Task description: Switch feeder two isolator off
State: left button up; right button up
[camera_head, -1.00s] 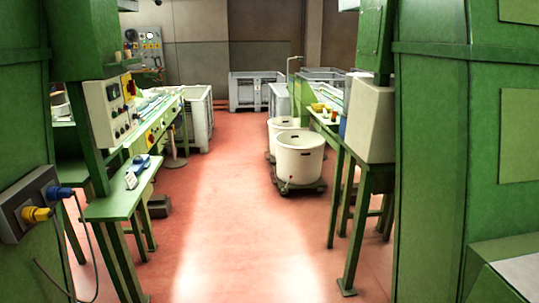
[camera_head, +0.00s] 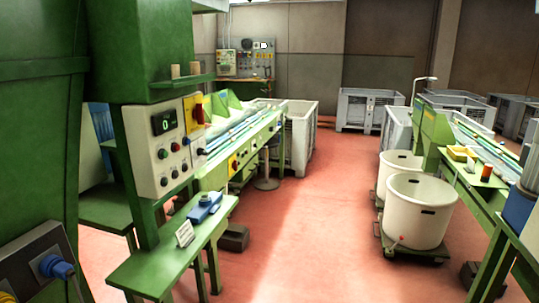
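A cream control panel (camera_head: 161,147) stands on a green post at the left. It has a small dark display, several coloured buttons, and a red-and-yellow rotary switch (camera_head: 194,113) on its right part. I cannot read any label, so I cannot tell whether this is the feeder two isolator or which way it is set. A smaller yellow plate with a red knob (camera_head: 234,165) sits on the side of the green conveyor beyond. Another panel (camera_head: 245,60) hangs on the back wall, too small to read. Neither of my grippers is in view.
A green bench (camera_head: 150,274) below the panel holds a blue device (camera_head: 205,207) and a small white card (camera_head: 185,233). White tubs (camera_head: 417,215) on dollies stand at the right beside a green table. Grey crates (camera_head: 366,109) stand behind. The red floor between is clear.

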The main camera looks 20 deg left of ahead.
aim_at(198, 112)
jog(key=i+u, duration=0.2)
jog(key=i, duration=0.65)
jog(key=i+l+u, duration=0.2)
jog(key=i, duration=0.6)
jog(key=i+u, duration=0.6)
jog(key=u, duration=0.15)
jog(key=i+u, duration=0.4)
jog(key=i+l+u, duration=0.2)
jog(key=u, duration=0.15)
jog(key=i+u, duration=0.3)
jog(key=i+l+u, duration=0.1)
jog(key=u, duration=0.2)
